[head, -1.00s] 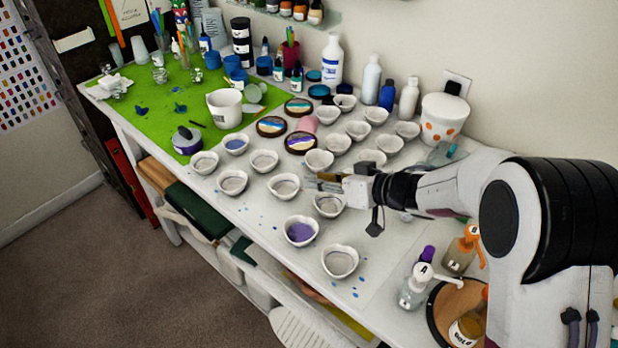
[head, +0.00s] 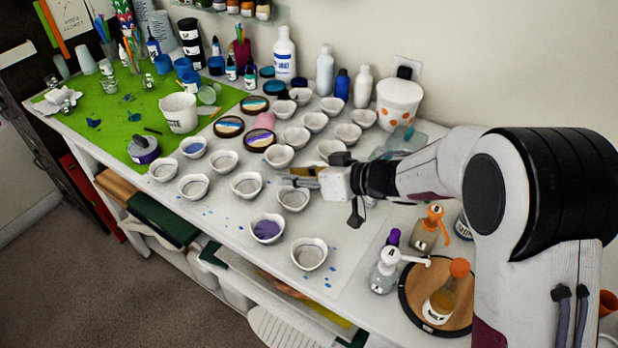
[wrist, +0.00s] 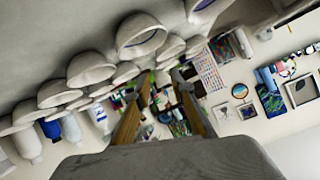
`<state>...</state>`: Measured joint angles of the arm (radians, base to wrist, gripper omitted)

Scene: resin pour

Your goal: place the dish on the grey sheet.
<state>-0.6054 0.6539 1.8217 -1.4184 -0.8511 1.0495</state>
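Several white, heart-like dishes stand in loose rows on the white table, some with grey or purple contents. A dish with purple (head: 266,229) and a pale one (head: 309,254) are at the front. My gripper (head: 290,178) is among the dishes, level and pointing left, just above and behind one dish (head: 293,197). In the wrist view its two tan fingers (wrist: 163,98) stand apart with nothing held between them. Dishes fill the upper left there, one large rim (wrist: 140,36) close by. A pale sheet (head: 352,281) with faint edges lies at the front right; I cannot tell if it is the grey sheet.
A green mat (head: 120,115) with a white cup (head: 180,112) lies at the left. Bottles and a white tub (head: 398,104) line the wall. Pump bottles (head: 384,270) and a round wooden board (head: 445,325) stand at the front right. Blue drips mark the front edge.

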